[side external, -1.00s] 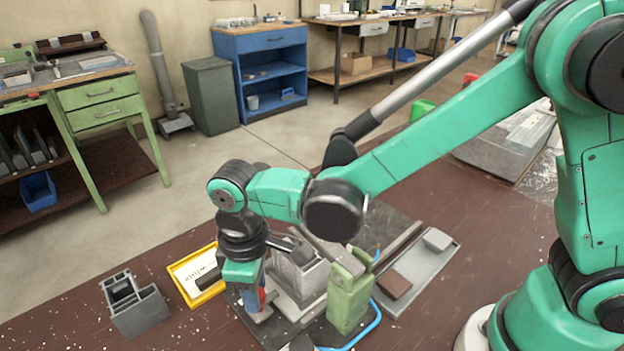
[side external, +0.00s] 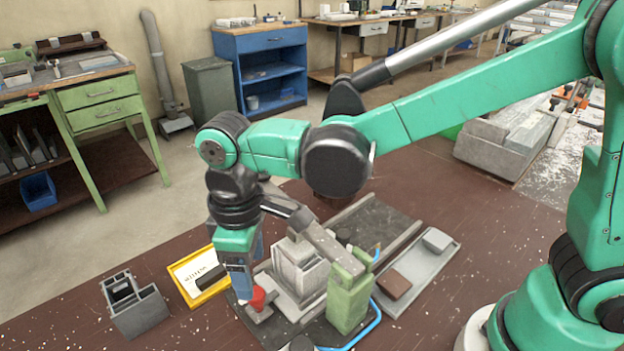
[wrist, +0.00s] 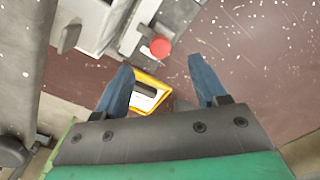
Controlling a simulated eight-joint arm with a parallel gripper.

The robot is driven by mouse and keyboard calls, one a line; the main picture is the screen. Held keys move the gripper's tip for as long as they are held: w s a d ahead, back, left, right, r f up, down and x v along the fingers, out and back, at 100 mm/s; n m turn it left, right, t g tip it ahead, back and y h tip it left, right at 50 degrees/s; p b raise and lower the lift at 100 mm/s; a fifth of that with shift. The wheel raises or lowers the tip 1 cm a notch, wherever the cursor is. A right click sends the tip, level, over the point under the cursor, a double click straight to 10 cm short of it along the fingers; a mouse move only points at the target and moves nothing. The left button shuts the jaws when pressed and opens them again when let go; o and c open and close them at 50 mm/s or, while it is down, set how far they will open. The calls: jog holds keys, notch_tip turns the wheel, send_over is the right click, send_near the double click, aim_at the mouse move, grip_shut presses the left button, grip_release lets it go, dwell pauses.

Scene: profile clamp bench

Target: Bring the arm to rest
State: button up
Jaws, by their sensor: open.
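My gripper (side external: 243,285) points down at the near left of the clamp fixture (side external: 348,300), above the bench. Its two blue fingers stand apart in the wrist view (wrist: 160,65), with nothing between them. A red knob (side external: 258,298) on a grey base is just beside and below the fingers. It also shows beyond the fingertips in the wrist view (wrist: 160,47). The fixture has a green clamp body with a grey arm over a light grey profile block (side external: 300,268). My arm partly hides the fixture's far side.
A yellow-rimmed tray (side external: 216,289) with a label and dark piece lies left of the gripper. A grey open bin (side external: 135,306) stands farther left. A grey tray (side external: 435,263) with two blocks is right of the fixture. A blue hose (side external: 375,318) curls around the green clamp body.

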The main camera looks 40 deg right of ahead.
jog(key=shift+r, duration=0.35)
jog(key=w+d+r+m+t, duration=0.1)
jog(key=w+d+r+t, duration=0.15)
jog(key=w, duration=0.25)
jog(key=w+d+r+m+t, duration=0.1)
jog(key=w+r+t, duration=0.3)
jog(key=w, duration=0.2)
jog(key=s+d+f+m, duration=0.2)
jog(key=s+d+m, duration=0.4)
jog(key=s+d, duration=0.7)
jog(key=shift+s+d+f+m+t, duration=0.25)
jog(key=shift+s+d+m+t, duration=0.15)
jog(key=shift+d, duration=0.6)
